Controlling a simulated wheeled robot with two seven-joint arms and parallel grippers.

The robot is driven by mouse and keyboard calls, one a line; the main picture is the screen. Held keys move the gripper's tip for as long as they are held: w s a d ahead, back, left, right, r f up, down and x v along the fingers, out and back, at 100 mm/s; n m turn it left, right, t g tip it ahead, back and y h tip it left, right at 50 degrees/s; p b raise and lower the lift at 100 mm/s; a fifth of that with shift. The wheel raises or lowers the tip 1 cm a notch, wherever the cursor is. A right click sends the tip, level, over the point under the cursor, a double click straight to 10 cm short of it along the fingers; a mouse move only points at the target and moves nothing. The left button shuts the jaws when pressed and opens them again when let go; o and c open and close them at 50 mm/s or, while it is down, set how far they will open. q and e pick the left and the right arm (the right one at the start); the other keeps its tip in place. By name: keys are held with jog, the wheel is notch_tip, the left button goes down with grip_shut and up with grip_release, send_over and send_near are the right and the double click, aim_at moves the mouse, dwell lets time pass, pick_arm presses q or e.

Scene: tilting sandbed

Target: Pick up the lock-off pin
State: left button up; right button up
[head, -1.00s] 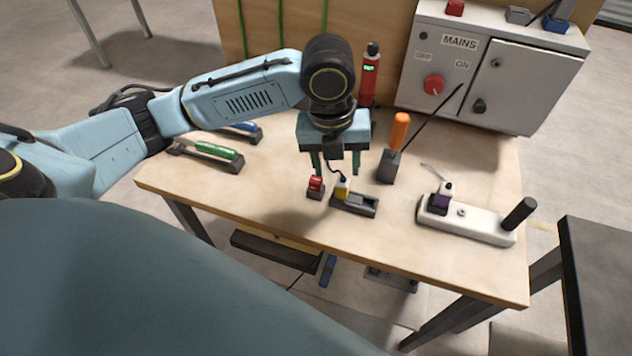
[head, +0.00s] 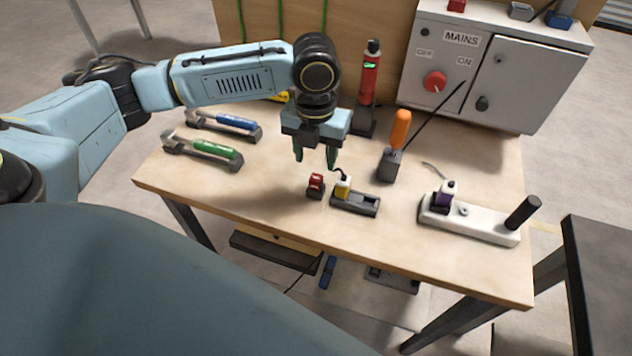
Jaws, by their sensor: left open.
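A small red piece (head: 316,181), which looks like the lock-off pin, sits in a small dark block near the front middle of the workbench (head: 260,222). My left gripper (head: 315,157) is above the bench, slightly behind and above the red piece. Its two fingers point down, apart and empty, and do not touch the piece. My right gripper is not in view.
Just right of the red piece is a dark tray (head: 362,206) with a yellow plug (head: 342,187). An orange-handled tool (head: 400,130) stands behind it. A white power strip (head: 480,226) lies right. The mains box (head: 440,85) is at the back.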

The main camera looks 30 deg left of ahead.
aim_at(316, 177)
pick_arm(q)
jog(key=f, duration=0.3)
jog(key=f+b, duration=0.1)
jog(key=f, duration=0.1)
jog(key=shift+s+d, duration=0.2)
jog(key=shift+s, duration=0.05)
grip_shut()
